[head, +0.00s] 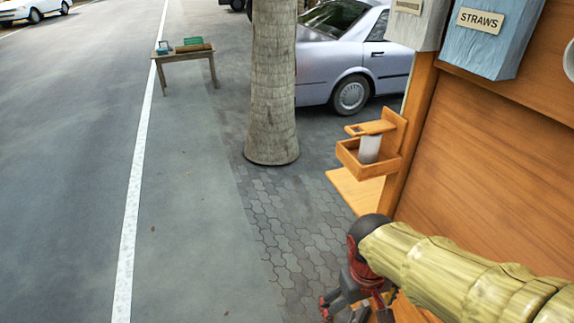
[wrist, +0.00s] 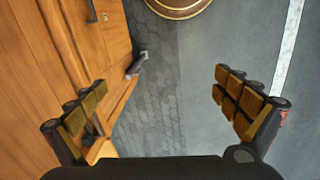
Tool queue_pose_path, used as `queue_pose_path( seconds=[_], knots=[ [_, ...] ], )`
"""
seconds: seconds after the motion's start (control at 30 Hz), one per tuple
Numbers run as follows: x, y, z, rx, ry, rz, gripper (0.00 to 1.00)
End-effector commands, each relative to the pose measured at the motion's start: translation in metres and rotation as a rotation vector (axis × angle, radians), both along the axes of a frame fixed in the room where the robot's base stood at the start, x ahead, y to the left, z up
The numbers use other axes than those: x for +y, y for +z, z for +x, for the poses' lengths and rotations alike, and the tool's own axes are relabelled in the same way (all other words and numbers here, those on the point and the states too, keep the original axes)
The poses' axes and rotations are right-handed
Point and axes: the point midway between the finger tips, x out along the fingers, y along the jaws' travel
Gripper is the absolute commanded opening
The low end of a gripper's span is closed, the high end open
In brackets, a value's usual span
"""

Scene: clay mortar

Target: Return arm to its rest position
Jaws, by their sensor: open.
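My gripper (head: 345,302) shows at the bottom right of the head view, in front of the wooden stall wall, at the end of my pale yellow sleeved arm. In the wrist view my gripper (wrist: 160,112) has its two padded fingers spread wide apart, with nothing between them. Past the fingers I see grey paving and the road. The left finger overlaps the wooden stall front in the picture.
A wooden stall (head: 490,170) fills the right side, with a small wooden holder (head: 362,158) holding a grey cylinder and a "STRAWS" box (head: 490,35). A tree trunk (head: 272,90), a parked car (head: 330,68) and a small table (head: 185,56) stand beyond.

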Motion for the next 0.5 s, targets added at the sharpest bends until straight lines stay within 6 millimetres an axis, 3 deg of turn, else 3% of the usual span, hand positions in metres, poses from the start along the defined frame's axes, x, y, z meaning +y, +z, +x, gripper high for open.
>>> queue_pose_path(
  seconds=[0.2, 0.5],
  knots=[
    [-0.002, 0.056, -0.018, -0.216, -0.122, 0.118, 1.00],
    [-0.022, 0.118, -0.033, -0.445, -0.194, 0.149, 1.00]
  ],
)
